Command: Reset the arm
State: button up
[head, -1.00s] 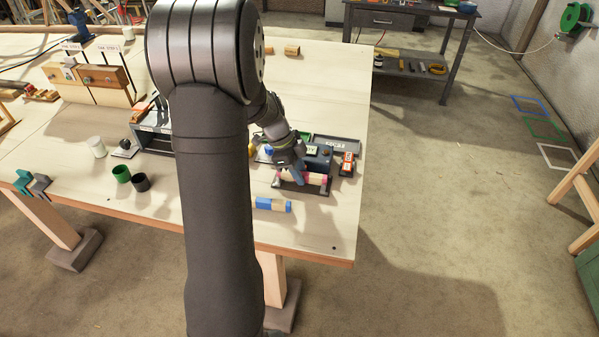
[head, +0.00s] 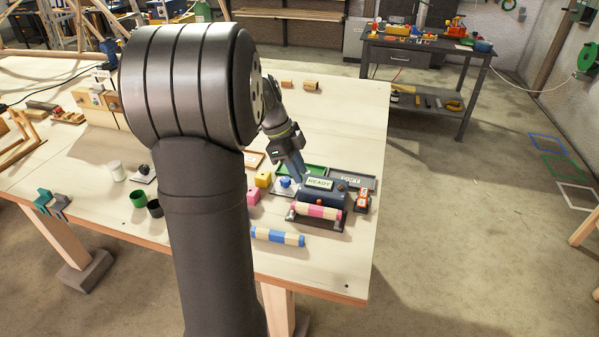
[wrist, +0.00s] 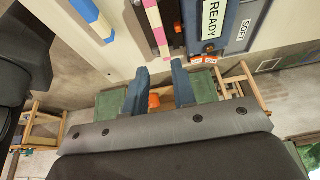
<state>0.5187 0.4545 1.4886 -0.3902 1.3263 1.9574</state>
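My gripper (head: 302,172) is raised above the table, behind and left of the dark READY station (head: 325,193). In the wrist view, its two blue-grey fingers (wrist: 159,68) stand apart with nothing between them. A pink-and-cream banded lath (head: 318,211) lies straight across the front of the station; it also shows in the wrist view (wrist: 157,28). A blue-and-cream banded lath (head: 278,236) lies on the table in front; part of it shows in the wrist view (wrist: 90,14). My arm hides part of the table's middle.
Yellow (head: 263,179) and pink (head: 253,196) blocks stand left. Green (head: 138,198) and dark (head: 155,208) cups stand further left.

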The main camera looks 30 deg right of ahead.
aim_at(315, 207)
jog(key=shift+f, duration=0.1)
jog(key=x, duration=1.3)
jog(key=shift+w+a, duration=0.1)
jog(key=shift+r, duration=0.4)
jog(key=shift+f, duration=0.15)
jog(key=shift+w, duration=0.1)
